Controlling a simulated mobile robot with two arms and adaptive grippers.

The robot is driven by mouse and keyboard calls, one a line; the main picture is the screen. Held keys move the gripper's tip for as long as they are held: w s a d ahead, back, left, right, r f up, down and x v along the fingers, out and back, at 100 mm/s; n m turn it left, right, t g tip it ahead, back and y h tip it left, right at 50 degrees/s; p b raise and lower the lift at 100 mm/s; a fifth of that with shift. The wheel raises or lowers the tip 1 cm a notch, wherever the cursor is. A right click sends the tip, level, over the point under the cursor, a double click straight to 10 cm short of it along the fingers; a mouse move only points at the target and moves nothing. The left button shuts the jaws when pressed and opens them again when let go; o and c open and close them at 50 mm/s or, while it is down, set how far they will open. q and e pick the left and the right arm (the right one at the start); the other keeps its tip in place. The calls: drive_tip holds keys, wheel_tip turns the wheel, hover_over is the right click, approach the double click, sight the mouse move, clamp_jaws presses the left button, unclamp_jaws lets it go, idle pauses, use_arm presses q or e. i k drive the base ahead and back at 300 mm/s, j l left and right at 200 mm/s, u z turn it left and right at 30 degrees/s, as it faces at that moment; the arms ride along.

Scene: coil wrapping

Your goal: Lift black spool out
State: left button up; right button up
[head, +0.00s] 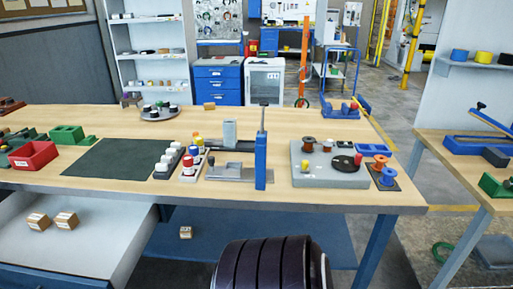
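Neither of my grippers is in view. A grey board (325,181) lies on the right part of the wooden table. Brown spools (308,145) stand at the board's back. A round tray (158,117) at the back left of the table carries several small dark and light spools. I cannot tell from this view which dark item is the black spool.
A blue upright post (261,160) stands beside a grey fixture (229,172) mid-table. Orange and blue spools (388,177) sit right of the board. A dark green mat (112,160) and a red bin (33,155) lie left.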

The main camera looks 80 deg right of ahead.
sight(308, 146)
drive_tip(key=z, duration=3)
drive_tip(key=i+l+u, duration=0.1)
drive_tip(key=i+l, duration=0.25)
drive_tip(key=i, duration=0.1)
